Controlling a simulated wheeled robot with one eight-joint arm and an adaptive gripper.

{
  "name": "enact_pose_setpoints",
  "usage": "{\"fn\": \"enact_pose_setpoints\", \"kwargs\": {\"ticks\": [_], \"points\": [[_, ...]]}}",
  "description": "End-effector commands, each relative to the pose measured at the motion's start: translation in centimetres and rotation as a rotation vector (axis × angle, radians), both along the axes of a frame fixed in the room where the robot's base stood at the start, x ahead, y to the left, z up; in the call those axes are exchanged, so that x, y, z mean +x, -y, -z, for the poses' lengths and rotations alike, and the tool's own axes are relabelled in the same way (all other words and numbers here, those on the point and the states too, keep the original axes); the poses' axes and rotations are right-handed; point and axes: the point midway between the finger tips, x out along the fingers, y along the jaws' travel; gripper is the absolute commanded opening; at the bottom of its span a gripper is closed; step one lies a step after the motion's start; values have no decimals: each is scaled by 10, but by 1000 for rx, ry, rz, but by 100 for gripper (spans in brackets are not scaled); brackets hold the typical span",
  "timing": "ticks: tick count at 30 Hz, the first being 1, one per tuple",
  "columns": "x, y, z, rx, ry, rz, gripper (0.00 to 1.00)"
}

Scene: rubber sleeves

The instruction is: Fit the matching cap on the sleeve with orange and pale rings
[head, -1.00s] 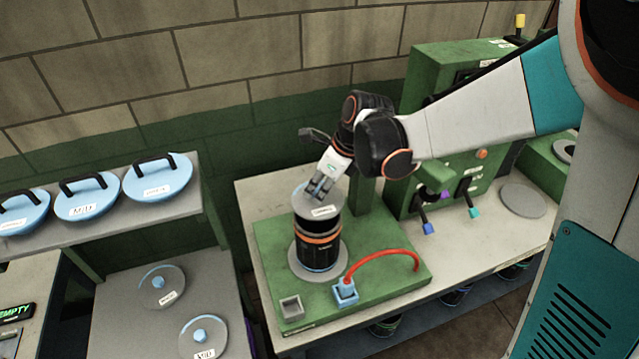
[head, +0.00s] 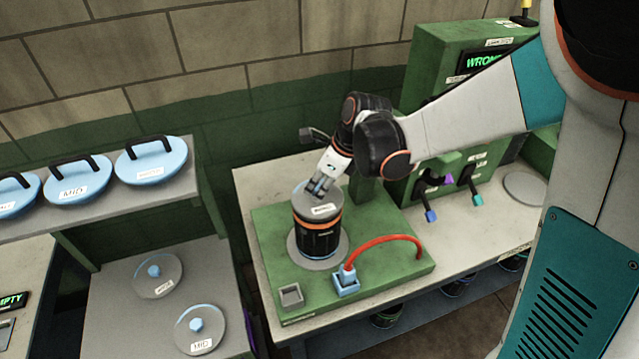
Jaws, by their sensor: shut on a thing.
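A red hose (head: 388,241) arches from a blue block on the fixture. A green cabinet (head: 440,130) with coloured levers and a display reading "WRONG" stands behind. Blue black-handled lids (head: 152,170) line the left shelf; grey blue-knobbed caps (head: 200,340) lie below.

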Motion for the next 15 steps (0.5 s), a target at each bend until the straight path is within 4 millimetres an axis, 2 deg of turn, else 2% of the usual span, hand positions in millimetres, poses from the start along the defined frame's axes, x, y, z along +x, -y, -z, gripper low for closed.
{"fn": "enact_pose_setpoints", "kwargs": {"ticks": [10,11,14,15], "points": [[0,0,2,0,0,0,0],[0,0,2,0,0,0,30],[0,0,2,0,0,0,51],[0,0,2,0,0,0,51]]}}
